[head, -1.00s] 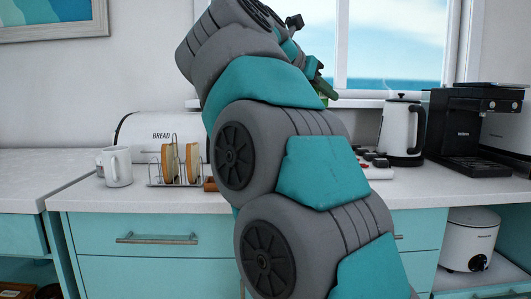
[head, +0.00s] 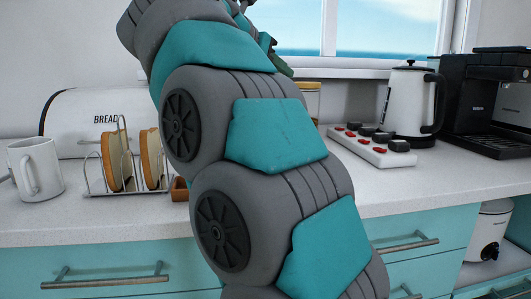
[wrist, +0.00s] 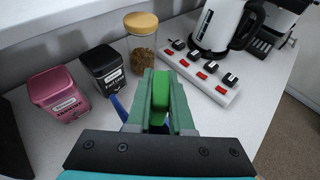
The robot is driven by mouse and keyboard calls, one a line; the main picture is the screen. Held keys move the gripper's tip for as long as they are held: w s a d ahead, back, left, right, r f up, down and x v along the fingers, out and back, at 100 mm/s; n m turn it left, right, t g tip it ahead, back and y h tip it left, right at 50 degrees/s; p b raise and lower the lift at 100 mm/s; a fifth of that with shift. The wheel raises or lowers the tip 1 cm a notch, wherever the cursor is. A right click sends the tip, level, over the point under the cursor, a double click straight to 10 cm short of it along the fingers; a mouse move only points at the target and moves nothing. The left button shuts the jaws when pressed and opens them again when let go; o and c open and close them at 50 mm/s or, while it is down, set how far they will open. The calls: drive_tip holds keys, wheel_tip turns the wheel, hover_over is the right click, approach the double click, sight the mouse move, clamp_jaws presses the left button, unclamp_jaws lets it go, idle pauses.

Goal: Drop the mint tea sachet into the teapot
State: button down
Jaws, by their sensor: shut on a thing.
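In the wrist view, my gripper (wrist: 160,80) is shut on a bright green packet, the mint tea sachet (wrist: 159,101), held upright between the two green fingers. In the head view, my gripper (head: 280,66) shows only partly, high up near the window, behind my arm, and the sachet cannot be made out there. A small piece of a blue thing (wrist: 118,107) shows left of the fingers in the wrist view; I cannot tell what it is. I cannot make out a teapot in either view.
A pink tin (wrist: 58,97), a black tin (wrist: 106,70) and a cork-lidded jar (wrist: 141,48) stand on the counter. A power strip (head: 372,146) with plugs, a kettle (head: 408,105) and a coffee machine (head: 490,105) are right. A toast rack (head: 96,180) and mug (head: 36,168) are left.

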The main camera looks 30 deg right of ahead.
drive_tip(key=shift+f+b, duration=0.6)
drive_tip(key=shift+f, duration=0.8)
drive_tip(key=c, duration=0.7)
unclamp_jaws()
drive_tip(key=shift+c, duration=0.2)
drive_tip(key=v, duration=0.7)
drive_tip(key=shift+a+r, duration=0.2)
drive_tip(key=shift+a, duration=0.15)
drive_tip(key=shift+s, duration=0.15)
